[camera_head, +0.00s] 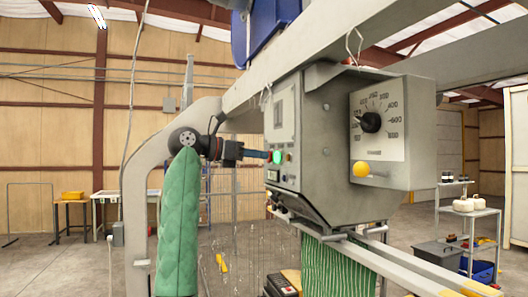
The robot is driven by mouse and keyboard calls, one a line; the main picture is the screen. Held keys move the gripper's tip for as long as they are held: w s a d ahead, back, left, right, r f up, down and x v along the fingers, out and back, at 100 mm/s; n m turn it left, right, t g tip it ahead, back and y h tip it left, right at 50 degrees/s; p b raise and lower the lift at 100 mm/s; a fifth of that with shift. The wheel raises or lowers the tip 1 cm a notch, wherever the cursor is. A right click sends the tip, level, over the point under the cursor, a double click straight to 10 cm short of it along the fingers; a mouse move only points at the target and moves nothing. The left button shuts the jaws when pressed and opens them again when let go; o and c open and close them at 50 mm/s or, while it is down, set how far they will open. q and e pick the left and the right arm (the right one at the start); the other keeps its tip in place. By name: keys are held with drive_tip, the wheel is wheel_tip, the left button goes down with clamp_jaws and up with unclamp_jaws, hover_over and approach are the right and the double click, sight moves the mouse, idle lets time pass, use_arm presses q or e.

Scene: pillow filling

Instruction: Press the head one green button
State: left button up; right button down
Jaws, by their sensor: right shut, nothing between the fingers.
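The grey machine head (320,120) fills the centre of the view. My right gripper (264,155) reaches in from the left, level with the green button. It is shut and empty, and its blue-tipped fingers end right at the button's left edge. I cannot tell whether they touch it. My left gripper is not in view.
The machine's front has a black dial (371,122) and a yellow knob (361,169). A grey frame beam (300,50) crosses above. Green striped fabric (335,265) hangs below the head. A shelf cart (470,215) stands at right. Open floor lies at far left.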

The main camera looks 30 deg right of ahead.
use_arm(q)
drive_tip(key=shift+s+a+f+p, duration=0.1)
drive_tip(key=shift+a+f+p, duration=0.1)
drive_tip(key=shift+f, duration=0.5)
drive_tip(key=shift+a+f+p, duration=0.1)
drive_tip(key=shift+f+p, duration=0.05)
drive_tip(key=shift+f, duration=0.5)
use_arm(e)
drive_tip(key=shift+x, duration=0.95)
drive_tip(key=shift+f, duration=0.1)
